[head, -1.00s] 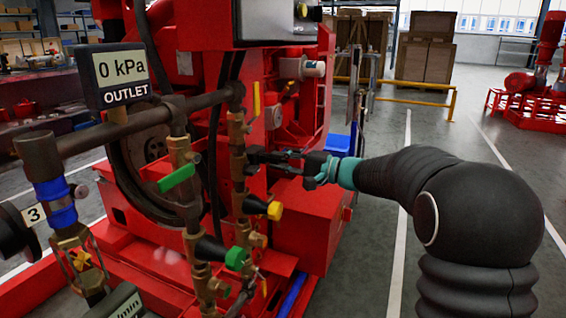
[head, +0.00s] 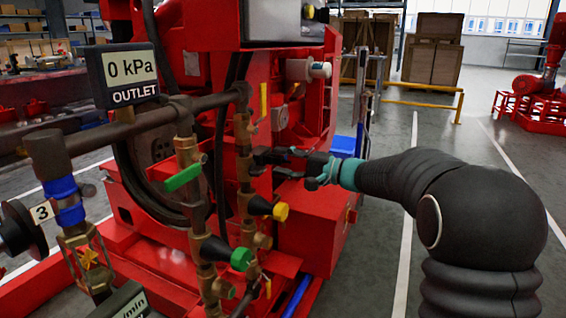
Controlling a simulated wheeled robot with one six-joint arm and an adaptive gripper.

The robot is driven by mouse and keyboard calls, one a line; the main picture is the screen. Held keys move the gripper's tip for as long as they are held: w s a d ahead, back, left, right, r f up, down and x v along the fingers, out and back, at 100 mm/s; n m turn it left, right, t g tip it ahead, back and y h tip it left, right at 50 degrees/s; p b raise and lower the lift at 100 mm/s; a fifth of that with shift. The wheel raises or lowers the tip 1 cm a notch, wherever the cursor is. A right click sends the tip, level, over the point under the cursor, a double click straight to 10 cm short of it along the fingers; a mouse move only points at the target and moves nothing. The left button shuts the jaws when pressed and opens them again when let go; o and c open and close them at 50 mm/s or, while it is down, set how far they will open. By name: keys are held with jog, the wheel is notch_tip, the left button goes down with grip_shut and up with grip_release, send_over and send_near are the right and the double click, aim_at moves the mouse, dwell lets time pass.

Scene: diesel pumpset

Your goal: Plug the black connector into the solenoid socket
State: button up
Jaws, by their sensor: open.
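My gripper (head: 272,162) is open beside the brass pipework at the middle of the head view, with its fingers pointing left. A dark block (head: 254,160) shows between or just beyond the fingertips, against the brass riser (head: 243,185). I cannot tell whether it is the black connector, the solenoid or part of a finger. No separate black connector or open socket can be made out. Black bodies with a yellow cap (head: 281,212) and a green cap (head: 242,259) stick out from the pipes below my gripper.
The red pumpset (head: 300,225) fills the middle. An outlet display (head: 124,73) reading 0 kPa and a dark horizontal pipe (head: 110,130) stand at the left. A green-handled valve (head: 184,177) is left of my gripper.

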jog(key=shift+d, duration=0.15)
jog(key=v, duration=1.1)
jog(key=shift+s+d, duration=0.2)
jog(key=shift+d, duration=0.15)
notch_tip(320, 180, down, 8)
jog(key=s+m+g+h, duration=0.1)
jog(key=s+m+h, duration=0.1)
jog(key=h, duration=0.1)
jog(key=s+d+f+n+g+h+p, duration=0.1)
jog(key=s+d+f+g+h, duration=0.15)
jog(key=s, duration=0.35)
jog(key=s+d+f+g+h+p, duration=0.1)
jog(key=s+f+h, duration=0.3)
jog(key=s, duration=0.2)
jog(key=s+d+r+n+t+h+p, duration=0.1)
jog(key=s+d+r+h+p, duration=0.1)
jog(key=s, duration=0.4)
jog(key=s+d+r+n+t+h+p, duration=0.1)
jog(key=s+d+r+n+h+p, duration=0.1)
jog(key=s+r, duration=0.3)
jog(key=s+d+r+n+t+h+p, duration=0.2)
jog(key=s+d+r+h+p, duration=0.1)
jog(key=s, duration=0.6)
jog(key=shift+s+r, duration=0.2)
jog(key=shift+r, duration=0.05)
